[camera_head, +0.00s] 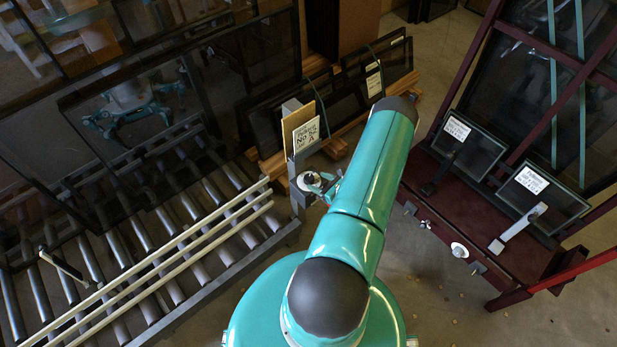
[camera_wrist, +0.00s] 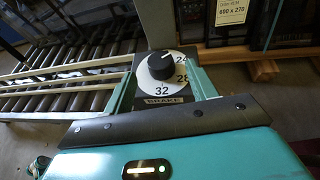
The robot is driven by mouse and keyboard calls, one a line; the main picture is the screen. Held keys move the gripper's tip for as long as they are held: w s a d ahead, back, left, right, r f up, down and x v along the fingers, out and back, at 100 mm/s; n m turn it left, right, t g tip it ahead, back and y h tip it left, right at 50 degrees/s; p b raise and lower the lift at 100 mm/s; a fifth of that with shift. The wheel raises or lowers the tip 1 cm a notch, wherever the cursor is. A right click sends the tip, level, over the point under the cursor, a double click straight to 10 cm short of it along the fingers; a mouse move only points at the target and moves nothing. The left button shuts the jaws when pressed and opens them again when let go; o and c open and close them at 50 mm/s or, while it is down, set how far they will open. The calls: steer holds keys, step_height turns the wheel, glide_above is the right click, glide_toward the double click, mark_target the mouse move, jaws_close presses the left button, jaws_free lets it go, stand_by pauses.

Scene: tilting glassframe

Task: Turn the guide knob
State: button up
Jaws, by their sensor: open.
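The guide knob (camera_wrist: 161,65) is a black round knob on a white dial marked 24, 28 and 32, with a label reading BRAKE below it. A pale pointer line on the knob points up and right, toward the 24 side. My gripper (camera_wrist: 160,82) is open, its two teal fingers on the left and right of the dial; I cannot tell whether they touch it. In the head view the dial (camera_head: 307,181) sits on a grey post at the end of the roller conveyor, and my gripper (camera_head: 326,186) is right beside it, partly hidden by my arm.
The roller conveyor (camera_head: 180,240) with cream guide rails (camera_head: 150,272) lies left. A sign (camera_head: 306,134) stands above the post. Dark framed panes (camera_head: 375,75) lean behind. A dark red rack (camera_head: 440,195) with panes and levers stands right. Open floor lies between.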

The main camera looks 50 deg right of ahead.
mark_target(310, 178)
steer(key=x, duration=0.6)
steer(key=c, duration=1)
